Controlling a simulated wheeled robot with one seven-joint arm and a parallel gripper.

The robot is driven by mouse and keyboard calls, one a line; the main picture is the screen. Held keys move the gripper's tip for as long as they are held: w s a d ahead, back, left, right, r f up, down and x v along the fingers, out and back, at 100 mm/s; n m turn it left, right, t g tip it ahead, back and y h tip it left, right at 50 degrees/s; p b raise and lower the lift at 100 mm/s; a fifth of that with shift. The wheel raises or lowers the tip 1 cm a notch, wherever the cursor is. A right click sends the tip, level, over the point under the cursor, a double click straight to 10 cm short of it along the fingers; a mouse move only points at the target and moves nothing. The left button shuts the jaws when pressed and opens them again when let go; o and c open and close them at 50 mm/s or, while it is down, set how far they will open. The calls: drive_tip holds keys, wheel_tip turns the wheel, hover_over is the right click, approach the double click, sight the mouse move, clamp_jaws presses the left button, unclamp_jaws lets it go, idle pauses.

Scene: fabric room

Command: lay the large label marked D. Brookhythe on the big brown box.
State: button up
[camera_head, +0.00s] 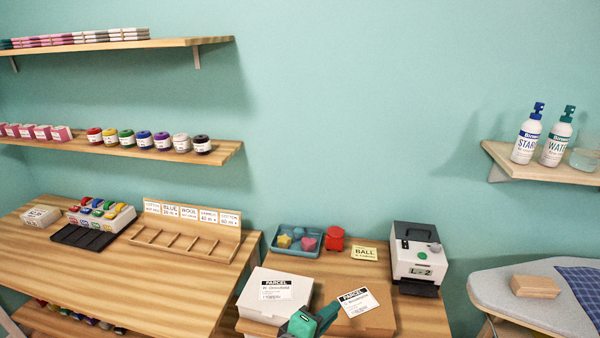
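The large label (358,302) is white with a black PARCEL band. The name under the band looks like D. Brookhythe, but it is small. The label shows turned at an angle over the top of the big brown box (378,322) at the bottom centre. I cannot tell whether it lies flat on the box or is just above it. My gripper (326,313), green and dark, is close to the label's left edge. Its fingertips are too small and covered to show whether they are apart or hold the label.
A white box (258,299) with another PARCEL label stands left of the brown box. Behind are a blue tray (278,252), a red item (335,239), a BALL card (370,253) and a label printer (418,255). An ironing board (480,285) is at right.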

drive_tip(key=s+a+f+t+y, duration=0.1)
drive_tip(key=s+a+f+y, duration=0.15)
drive_tip(key=s+f, duration=0.3)
drive_tip(key=s+a+f+m+t+y, duration=0.1)
drive_tip(key=s+a+f+y, duration=0.1)
drive_tip(key=s+a+f, duration=0.3)
drive_tip(key=s+f+t+y, duration=0.1)
drive_tip(key=s+f+y, duration=0.1)
drive_tip(key=s+f, duration=0.35)
drive_tip(key=s+a+r+m+t+y, duration=0.1)
drive_tip(key=s+m, duration=0.3)
drive_tip(key=s, duration=0.5)
drive_tip(key=s+a+r+m+y, duration=0.1)
drive_tip(key=s+m, duration=0.3)
drive_tip(key=s, duration=0.6)
drive_tip(key=shift+a+r+m+t+y, duration=0.2)
drive_tip(key=shift+m+t+y, duration=0.1)
drive_tip(key=shift+t+y, duration=0.1)
clamp_jaws()
